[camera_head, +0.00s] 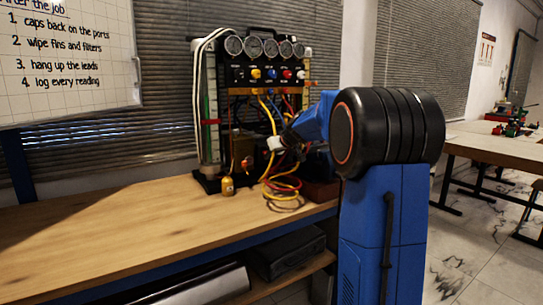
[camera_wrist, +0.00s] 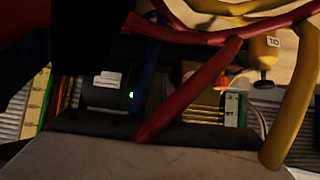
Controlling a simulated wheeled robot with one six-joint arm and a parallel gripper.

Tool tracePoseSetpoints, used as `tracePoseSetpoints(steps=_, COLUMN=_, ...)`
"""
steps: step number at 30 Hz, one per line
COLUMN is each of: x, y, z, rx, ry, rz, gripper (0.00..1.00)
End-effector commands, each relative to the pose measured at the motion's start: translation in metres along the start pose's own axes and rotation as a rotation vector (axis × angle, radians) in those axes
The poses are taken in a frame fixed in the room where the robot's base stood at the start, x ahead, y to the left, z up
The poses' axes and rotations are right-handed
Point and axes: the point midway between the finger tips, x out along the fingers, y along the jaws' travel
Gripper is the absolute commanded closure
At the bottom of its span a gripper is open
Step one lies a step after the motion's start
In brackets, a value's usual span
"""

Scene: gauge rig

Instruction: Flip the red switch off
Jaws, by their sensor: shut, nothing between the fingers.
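The gauge rig (camera_head: 262,75) stands upright on the bench, with a row of round gauges above several coloured knobs. I cannot make out the red switch for certain; a small reddish part (camera_head: 247,162) low on the rig is too small to identify. My gripper (camera_head: 275,144) is in front of the rig's lower half, among the hanging hoses, shut and empty. I cannot tell whether it touches anything. In the wrist view, a dark box (camera_wrist: 106,94) has a white label and a lit green light. Red hoses cross in front of it.
Yellow hoses (camera_head: 268,190) and red hoses hang and loop onto the bench (camera_head: 100,225) around my gripper. A small yellow oil bottle (camera_head: 228,186) stands at the rig's foot; it also shows upside down in the wrist view (camera_wrist: 265,50). The bench is clear to the left.

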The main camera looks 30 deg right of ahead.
Motion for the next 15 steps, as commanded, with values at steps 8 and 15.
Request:
tracePoseSetpoints(steps=8, x=0.0042, y=-0.0001, z=0.0021, rx=0.001, ry=-0.001, rz=-0.001, gripper=1.0)
tracePoseSetpoints(steps=15, x=0.008, y=0.0, z=0.0031, rx=0.002, ry=0.0, rz=0.0, gripper=1.0)
